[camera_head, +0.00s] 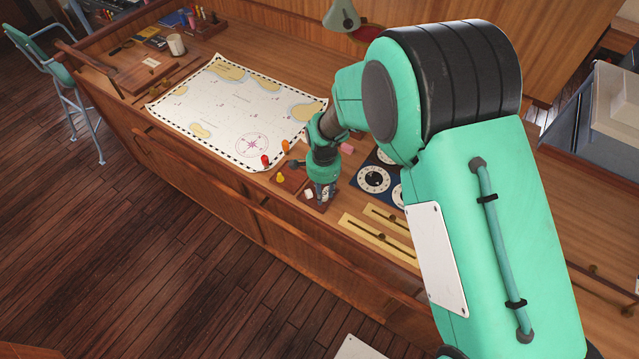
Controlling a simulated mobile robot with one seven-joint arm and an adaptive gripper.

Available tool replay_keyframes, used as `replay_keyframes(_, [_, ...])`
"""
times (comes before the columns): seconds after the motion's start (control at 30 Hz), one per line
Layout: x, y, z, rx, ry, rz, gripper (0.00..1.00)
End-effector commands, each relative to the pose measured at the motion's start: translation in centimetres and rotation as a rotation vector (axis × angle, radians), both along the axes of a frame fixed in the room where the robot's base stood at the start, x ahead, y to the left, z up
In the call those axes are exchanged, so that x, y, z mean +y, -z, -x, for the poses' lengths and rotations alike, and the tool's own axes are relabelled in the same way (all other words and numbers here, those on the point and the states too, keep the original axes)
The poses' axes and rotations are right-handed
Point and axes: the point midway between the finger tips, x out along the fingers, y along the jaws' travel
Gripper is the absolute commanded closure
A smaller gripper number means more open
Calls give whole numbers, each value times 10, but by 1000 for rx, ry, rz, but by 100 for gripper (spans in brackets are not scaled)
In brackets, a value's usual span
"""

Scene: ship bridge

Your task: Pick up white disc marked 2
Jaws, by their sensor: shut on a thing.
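My gripper (325,192) points down over a small reddish-brown tray (318,208) on the wooden console, to the right of the chart's near corner. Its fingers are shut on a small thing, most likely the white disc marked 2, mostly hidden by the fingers. A small white piece (308,193) shows just left of the fingertips. No number can be read on it at this size. I cannot tell whether the held thing is clear of the tray.
A nautical chart (235,110) lies left of my gripper. Red (265,160), orange (285,146) and yellow (281,177) pieces stand nearby. A dark blue dial panel (374,180) and brass slider plates (375,238) lie to the right. A mug (176,44) stands far left.

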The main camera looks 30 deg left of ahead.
Motion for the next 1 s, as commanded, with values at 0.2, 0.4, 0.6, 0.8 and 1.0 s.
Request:
replay_keyframes(0.2, [-27,-4,25,0,0,-1,92])
replay_keyframes(0.4, [-44,-6,40,0,0,-1,92])
replay_keyframes(0.6, [-53,-7,49,0,0,-1,92])
replay_keyframes(0.8, [-56,-7,51,0,0,0,92])
replay_keyframes(1.0, [-56,-7,51,0,0,0,92])
